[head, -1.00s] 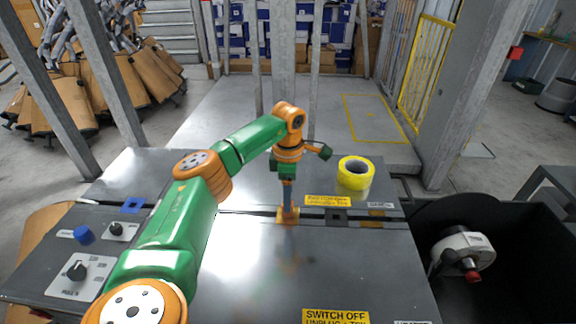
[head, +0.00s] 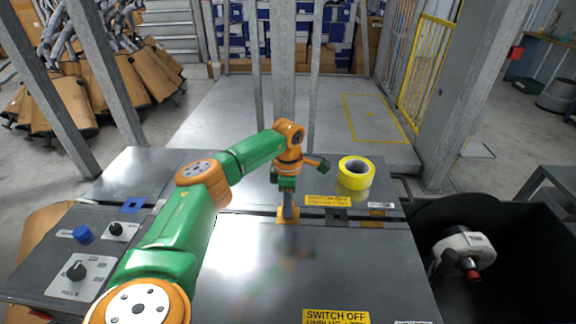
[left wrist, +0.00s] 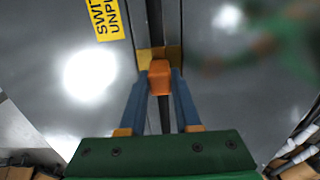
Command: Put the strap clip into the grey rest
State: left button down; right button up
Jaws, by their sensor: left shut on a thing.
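The orange strap clip (left wrist: 160,77) is between the two blue fingers of my left gripper (left wrist: 159,90) in the left wrist view. My left gripper (head: 288,214) is shut on it and points straight down over the slot between the grey panels. A yellow square holder (head: 281,217) is right below the fingertips; it also shows in the left wrist view (left wrist: 145,56). I cannot tell whether the clip touches it. A dark grey square piece, apparently the grey rest (head: 337,215), sits on the slot just right of the gripper. My right gripper is not in view.
A yellow tape roll (head: 356,172) stands on the far panel at right. A blue square piece (head: 132,205) and a knob panel (head: 79,274) are at left. A black bin (head: 510,290) with a white and red tool (head: 465,252) is at right. The near panel is clear.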

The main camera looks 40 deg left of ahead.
pick_arm(q)
jog(key=shift+r, duration=0.1)
jog(key=shift+r, duration=0.25)
notch_tip(320, 180, up, 3)
jog(key=shift+f, duration=0.15)
jog(key=s+d+r, duration=0.1)
jog(key=d+r, duration=0.8)
jog(key=d, duration=0.5)
jog(key=shift+s+r, duration=0.35)
jog(key=shift+s, duration=0.05)
jog(key=shift+a, duration=0.1)
